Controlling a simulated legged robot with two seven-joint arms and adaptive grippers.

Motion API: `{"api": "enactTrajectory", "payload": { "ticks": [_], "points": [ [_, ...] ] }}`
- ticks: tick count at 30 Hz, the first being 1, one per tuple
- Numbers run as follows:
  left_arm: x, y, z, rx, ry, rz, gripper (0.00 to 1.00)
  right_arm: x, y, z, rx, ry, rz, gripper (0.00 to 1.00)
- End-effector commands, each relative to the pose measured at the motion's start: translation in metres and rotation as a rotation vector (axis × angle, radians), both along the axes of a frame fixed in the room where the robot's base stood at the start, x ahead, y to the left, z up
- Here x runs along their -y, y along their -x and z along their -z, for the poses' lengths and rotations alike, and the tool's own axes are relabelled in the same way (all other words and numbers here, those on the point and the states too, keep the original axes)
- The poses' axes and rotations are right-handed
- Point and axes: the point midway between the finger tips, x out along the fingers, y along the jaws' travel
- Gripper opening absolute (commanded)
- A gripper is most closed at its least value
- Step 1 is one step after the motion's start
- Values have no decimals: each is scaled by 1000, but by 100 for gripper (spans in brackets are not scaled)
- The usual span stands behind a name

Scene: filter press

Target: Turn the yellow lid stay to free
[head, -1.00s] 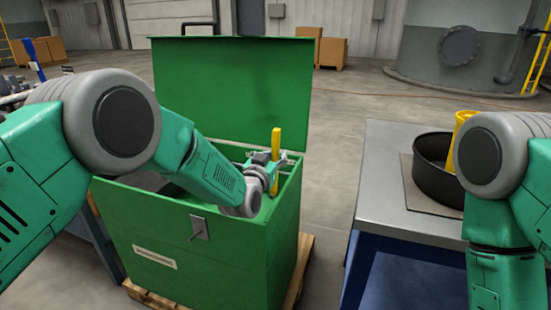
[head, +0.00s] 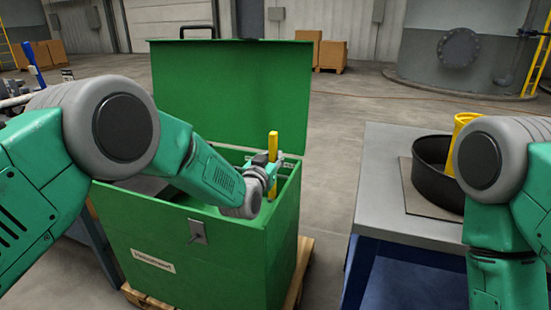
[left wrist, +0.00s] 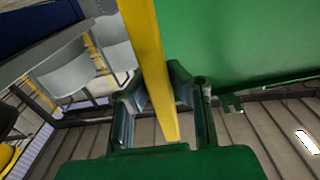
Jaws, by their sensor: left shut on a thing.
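The yellow lid stay (head: 273,145) is an upright flat bar at the right side of the green box (head: 150,225), by the raised green lid (head: 230,90). My left gripper (head: 271,168) reaches over the box and is shut on the stay. In the left wrist view the yellow stay (left wrist: 148,50) passes between the two fingers of my left gripper (left wrist: 163,112). The fingers partly hide its middle in the head view. My right arm shows at the right edge, but its gripper is out of view.
The box stands on a wooden pallet (head: 300,275). Open floor lies between box and table.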

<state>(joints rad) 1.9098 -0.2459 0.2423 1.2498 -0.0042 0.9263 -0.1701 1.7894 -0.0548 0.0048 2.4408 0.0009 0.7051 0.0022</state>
Motion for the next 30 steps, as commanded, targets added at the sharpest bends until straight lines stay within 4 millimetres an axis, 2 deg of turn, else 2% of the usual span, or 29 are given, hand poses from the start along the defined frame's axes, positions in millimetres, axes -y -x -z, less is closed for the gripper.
{"api": "enactTrajectory", "payload": {
  "ticks": [1,19,30],
  "points": [
    [-1,2,5,-18,19,2,0,0,0,0,0,0,0,0],
    [-54,-14,21,-150,409,1,0,0,0,10,0,0,0,0],
    [-69,-19,31,-197,543,1,0,0,0,18,0,0,0,0]
  ]
}}
